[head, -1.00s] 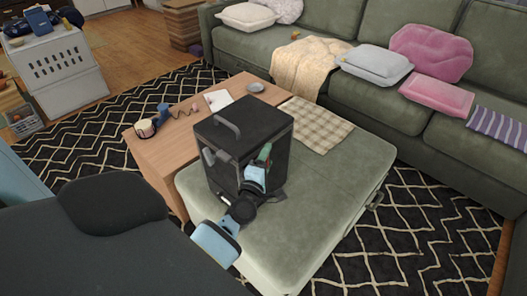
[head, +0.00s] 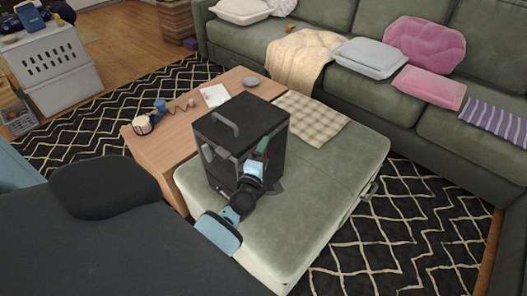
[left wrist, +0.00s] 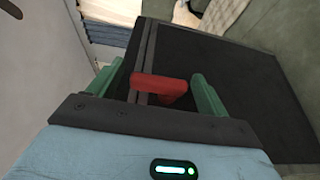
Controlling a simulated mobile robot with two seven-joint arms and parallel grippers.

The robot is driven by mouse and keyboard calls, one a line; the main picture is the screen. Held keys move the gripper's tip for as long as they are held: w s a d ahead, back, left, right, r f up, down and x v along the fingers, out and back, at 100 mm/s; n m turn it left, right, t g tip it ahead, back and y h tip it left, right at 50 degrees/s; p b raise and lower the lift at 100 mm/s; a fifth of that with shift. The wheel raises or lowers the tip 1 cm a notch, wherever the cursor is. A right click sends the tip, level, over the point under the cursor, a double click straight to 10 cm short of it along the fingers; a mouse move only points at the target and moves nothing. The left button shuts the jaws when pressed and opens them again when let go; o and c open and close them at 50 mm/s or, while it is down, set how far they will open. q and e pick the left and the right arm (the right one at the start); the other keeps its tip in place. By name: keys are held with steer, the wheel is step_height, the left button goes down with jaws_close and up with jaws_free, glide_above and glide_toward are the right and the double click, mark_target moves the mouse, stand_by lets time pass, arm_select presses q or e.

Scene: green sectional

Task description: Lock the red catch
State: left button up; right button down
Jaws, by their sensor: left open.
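A black box (head: 233,135) with a grey top handle (head: 224,124) stands upright on the green ottoman (head: 330,175). The red catch (left wrist: 162,90) shows in the left wrist view at the seam between the lid and the body of the box. In the head view my gripper hides the catch. My left gripper (head: 262,150) is at the box's right-hand side near the top edge. In the left wrist view its two green fingers (left wrist: 157,86) are open, one on each side of the catch, with gaps. My right gripper is not in view.
A wooden table (head: 172,142) with a cup (head: 142,125) and small items adjoins the ottoman. A checkered cloth (head: 312,122) lies on the ottoman behind the box. A green sofa (head: 375,95) with cushions stands beyond. The ottoman's right part is clear.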

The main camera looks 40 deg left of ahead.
arm_select(q)
steer(key=shift+s, duration=0.2)
steer(key=v, duration=0.7)
steer(key=shift+s, duration=0.25)
steer(key=shift+d, duration=0.1)
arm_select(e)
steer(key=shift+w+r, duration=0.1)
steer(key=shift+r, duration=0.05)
arm_select(q)
steer(key=s+d+f+m+g+h+p, duration=0.1)
steer(key=s+d+m+g+h+p, duration=0.1)
steer(key=s+m, duration=0.6)
steer(key=s+d+f+m+g+h+p, duration=0.2)
steer(key=s+d+m, duration=0.4)
steer(key=s, duration=0.7)
steer(key=s+d+f+m+g+h+p, duration=0.1)
steer(key=s+d+m+g+h+p, duration=0.2)
steer(key=s+m, duration=0.6)
steer(key=shift+s+d+f+m+g+h+p, duration=0.3)
steer(key=shift+s+d+f+g+h+p, duration=0.15)
steer(key=shift+s+d+p, duration=0.5)
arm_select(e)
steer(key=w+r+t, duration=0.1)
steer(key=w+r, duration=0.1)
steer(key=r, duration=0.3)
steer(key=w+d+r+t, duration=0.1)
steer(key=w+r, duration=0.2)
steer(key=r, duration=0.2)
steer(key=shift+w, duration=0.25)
